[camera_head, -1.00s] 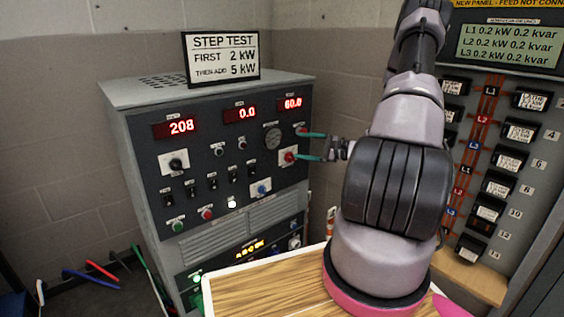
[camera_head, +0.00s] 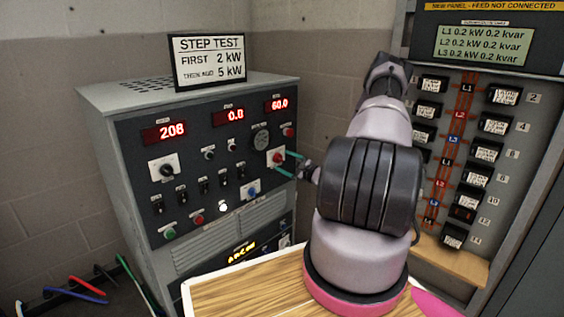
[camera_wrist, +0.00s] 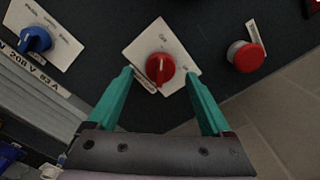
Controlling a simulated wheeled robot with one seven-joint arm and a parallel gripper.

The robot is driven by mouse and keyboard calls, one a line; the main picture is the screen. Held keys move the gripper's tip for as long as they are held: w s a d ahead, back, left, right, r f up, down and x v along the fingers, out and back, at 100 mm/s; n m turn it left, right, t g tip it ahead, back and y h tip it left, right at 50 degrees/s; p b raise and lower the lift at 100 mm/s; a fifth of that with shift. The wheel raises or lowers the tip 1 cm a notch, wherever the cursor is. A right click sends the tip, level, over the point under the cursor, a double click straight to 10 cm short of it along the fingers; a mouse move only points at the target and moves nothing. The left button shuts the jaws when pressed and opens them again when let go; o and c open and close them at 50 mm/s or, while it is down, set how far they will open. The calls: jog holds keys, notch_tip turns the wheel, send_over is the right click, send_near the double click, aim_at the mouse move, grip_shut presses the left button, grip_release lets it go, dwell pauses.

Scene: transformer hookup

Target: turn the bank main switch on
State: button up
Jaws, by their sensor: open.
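A red rotary knob (camera_wrist: 160,68) on a white square plate (camera_wrist: 146,50) fits the switch of the task, but I cannot read its label. In the head view this red knob (camera_head: 277,157) is on the right part of the grey cabinet's front panel. My gripper (camera_wrist: 158,73) is open, its two teal fingers on either side of the knob in the wrist view. I cannot tell whether they touch it. The head view shows my gripper (camera_head: 291,164) from the side, right at the panel. The knob's grip ridge looks roughly upright in the wrist view.
A red push button (camera_wrist: 245,56) is right of the knob, and a blue rotary knob (camera_wrist: 35,40) is to the left. A STEP TEST sign (camera_head: 208,60) stands on the cabinet. A breaker panel (camera_head: 471,140) stands at the right. A wooden-topped surface (camera_head: 245,285) is in front.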

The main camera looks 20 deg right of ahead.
jog(key=shift+x, duration=1)
jog(key=shift+c, duration=0.3)
grip_shut()
